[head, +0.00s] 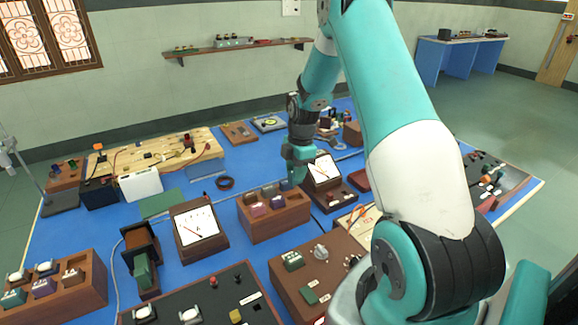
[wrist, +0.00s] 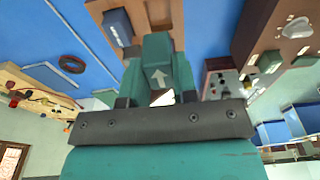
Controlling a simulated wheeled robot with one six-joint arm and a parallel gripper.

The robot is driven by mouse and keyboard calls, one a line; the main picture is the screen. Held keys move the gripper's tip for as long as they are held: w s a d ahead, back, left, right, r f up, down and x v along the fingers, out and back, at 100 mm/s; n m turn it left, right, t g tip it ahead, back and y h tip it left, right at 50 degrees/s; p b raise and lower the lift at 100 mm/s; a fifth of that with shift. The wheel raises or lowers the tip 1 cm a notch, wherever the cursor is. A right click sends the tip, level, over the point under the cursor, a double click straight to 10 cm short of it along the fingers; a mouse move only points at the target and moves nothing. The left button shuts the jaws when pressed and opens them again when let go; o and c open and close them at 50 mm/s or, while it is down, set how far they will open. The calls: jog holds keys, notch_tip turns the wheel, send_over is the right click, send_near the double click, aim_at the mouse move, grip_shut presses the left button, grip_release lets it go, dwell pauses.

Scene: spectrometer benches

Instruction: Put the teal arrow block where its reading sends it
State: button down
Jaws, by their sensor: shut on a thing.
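The teal arrow block (wrist: 158,68) is between the fingers of my gripper (wrist: 157,88) in the wrist view. A pale arrow shows on its near face. My gripper (head: 297,163) is shut on it, above the blue bench just behind the wooden rack (head: 275,229). In the head view the block is hard to tell from the teal gripper. The rack holds purple and dark blue blocks; its edge and a blue block (wrist: 117,27) show in the wrist view. A dial meter (head: 322,170) stands just right of my gripper. Another dial meter (head: 197,226) stands left of the rack. The needle readings are too small to tell.
A second wooden rack (head: 85,292) with several blocks stands at front left. A brown stand (head: 139,243) with a green piece is beside it. Dark control panels (head: 215,300) and a brown box (head: 300,270) fill the front. Blue bench shows between them.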

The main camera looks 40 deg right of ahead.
jog(key=shift+f+b, duration=2.4)
jog(key=shift+f, duration=1.1)
jog(key=c, duration=0.8)
grip_release()
notch_tip(320, 180, up, 17)
jog(key=d+b, duration=0.2)
jog(key=shift+s+r, duration=0.2)
jog(key=shift+s, duration=0.1)
